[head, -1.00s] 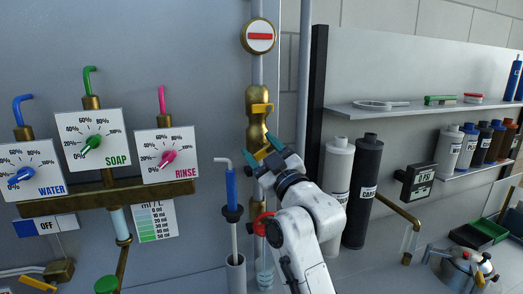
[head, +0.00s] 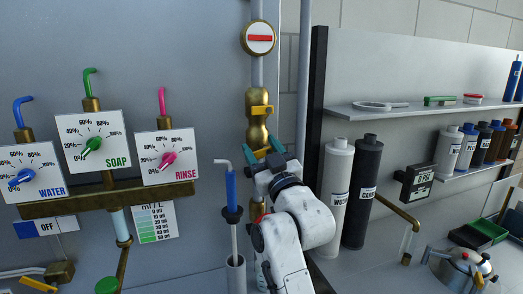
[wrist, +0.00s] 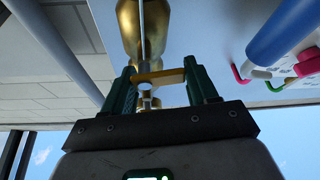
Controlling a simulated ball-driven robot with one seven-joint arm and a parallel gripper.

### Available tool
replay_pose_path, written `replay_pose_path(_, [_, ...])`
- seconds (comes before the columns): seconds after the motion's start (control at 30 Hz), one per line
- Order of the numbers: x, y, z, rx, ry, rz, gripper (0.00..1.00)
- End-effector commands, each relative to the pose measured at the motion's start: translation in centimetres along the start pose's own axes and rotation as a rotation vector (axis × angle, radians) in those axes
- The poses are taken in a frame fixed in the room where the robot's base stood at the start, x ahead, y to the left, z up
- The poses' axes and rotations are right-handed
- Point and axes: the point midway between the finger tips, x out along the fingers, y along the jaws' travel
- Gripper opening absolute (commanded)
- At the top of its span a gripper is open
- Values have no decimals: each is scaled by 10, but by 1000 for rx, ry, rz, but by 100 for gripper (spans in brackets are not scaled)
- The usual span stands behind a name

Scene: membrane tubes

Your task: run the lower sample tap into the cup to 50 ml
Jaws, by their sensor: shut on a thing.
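My gripper (head: 264,150) is at the lower part of the brass column, below the upper yellow tap handle (head: 262,109). In the wrist view, its two green fingers (wrist: 160,76) stand on either side of a yellow lever (wrist: 172,77), with a brass bulb (wrist: 142,30) beyond it. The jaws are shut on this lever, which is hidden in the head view. A clear cup (head: 262,276) seems to stand below, mostly hidden behind my arm; its fill level cannot be read.
A blue-handled tool (head: 231,188) stands in a holder just left of the column. Black and white cylinders stand to the right. Dials for water, soap and rinse are on the left wall. A steel pot (head: 461,264) is at the lower right.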

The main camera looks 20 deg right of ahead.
Motion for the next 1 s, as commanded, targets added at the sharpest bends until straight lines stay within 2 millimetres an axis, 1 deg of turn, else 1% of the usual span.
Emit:
replay_pose_path(0.03, [0, -3, 0, 31, -1, 8, 28])
replay_pose_path(0.2, [1, -1, -1, 126, 1, 49, 28])
replay_pose_path(0.4, [1, 0, -2, 199, 0, 80, 28])
replay_pose_path(0.6, [1, 2, -2, 229, -1, 93, 28])
replay_pose_path(0.97, [1, 2, -3, 233, -1, 94, 28])
replay_pose_path(1.0, [1, 2, -3, 233, -1, 94, 61])
